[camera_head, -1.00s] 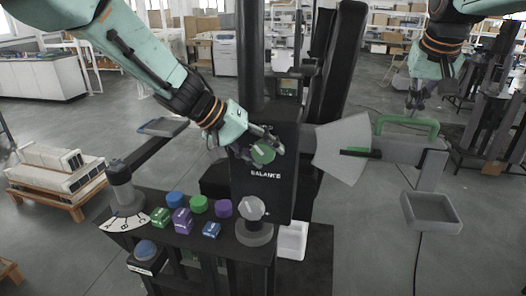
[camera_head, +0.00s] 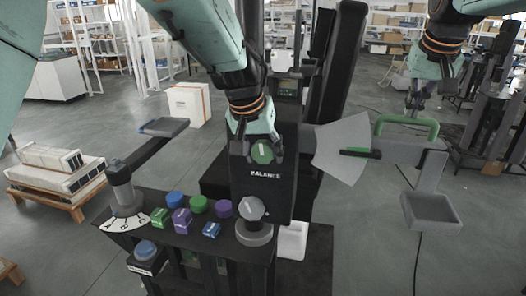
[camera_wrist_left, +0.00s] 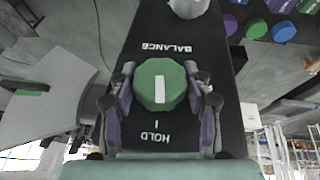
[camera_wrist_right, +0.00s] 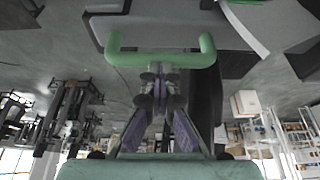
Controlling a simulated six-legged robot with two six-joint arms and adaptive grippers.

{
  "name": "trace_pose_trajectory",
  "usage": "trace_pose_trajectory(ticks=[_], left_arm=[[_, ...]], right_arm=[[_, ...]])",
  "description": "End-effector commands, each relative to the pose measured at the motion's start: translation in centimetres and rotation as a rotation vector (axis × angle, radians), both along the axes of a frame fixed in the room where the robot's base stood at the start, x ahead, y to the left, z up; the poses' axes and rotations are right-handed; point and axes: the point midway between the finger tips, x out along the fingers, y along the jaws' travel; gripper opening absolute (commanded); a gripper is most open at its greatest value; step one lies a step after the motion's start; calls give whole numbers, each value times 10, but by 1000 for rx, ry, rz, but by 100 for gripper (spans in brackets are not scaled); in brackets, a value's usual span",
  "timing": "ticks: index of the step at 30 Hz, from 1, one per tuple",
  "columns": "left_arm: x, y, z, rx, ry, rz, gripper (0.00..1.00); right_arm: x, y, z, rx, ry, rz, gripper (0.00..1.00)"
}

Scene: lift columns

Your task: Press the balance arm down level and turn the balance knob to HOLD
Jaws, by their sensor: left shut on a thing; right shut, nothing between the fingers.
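The green balance knob (camera_head: 262,152) is on the upright black panel above the word BALANCE. In the left wrist view, the white mark on the knob (camera_wrist_left: 159,84) lines up with the tick by the HOLD label (camera_wrist_left: 155,137). My left gripper (camera_wrist_left: 160,92) is shut on the knob, one finger on each side. The balance arm (camera_head: 402,151) looks close to level, with its dark tip over the grey fan-shaped plate (camera_head: 342,148). My right gripper (camera_wrist_right: 160,76) is shut and empty at the middle of the arm's green handle (camera_wrist_right: 130,58). I cannot tell whether it touches the handle.
A grey tray (camera_head: 432,224) hangs from the balance arm's right end. The console (camera_head: 180,250) in front carries a grey knob (camera_head: 252,209), several coloured knobs and blocks, and a lever (camera_head: 150,155) at left. Open floor lies right of the stand.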

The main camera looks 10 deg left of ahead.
Motion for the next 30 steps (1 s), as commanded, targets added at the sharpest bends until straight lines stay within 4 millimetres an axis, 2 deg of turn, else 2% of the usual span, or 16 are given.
trace_pose_trajectory(ticks=[13,14,15,21,30], left_arm=[[1,0,1,7,-3,1,18],[1,0,1,7,-3,1,52],[0,0,1,7,-3,1,55],[0,0,0,7,-2,1,72],[0,0,1,6,-1,1,72]], right_arm=[[0,0,-2,-1,2,0,0],[0,0,-2,-1,2,0,0],[0,0,-2,-1,2,0,0],[0,0,-2,-1,3,0,0],[0,0,-2,-1,4,0,0]])
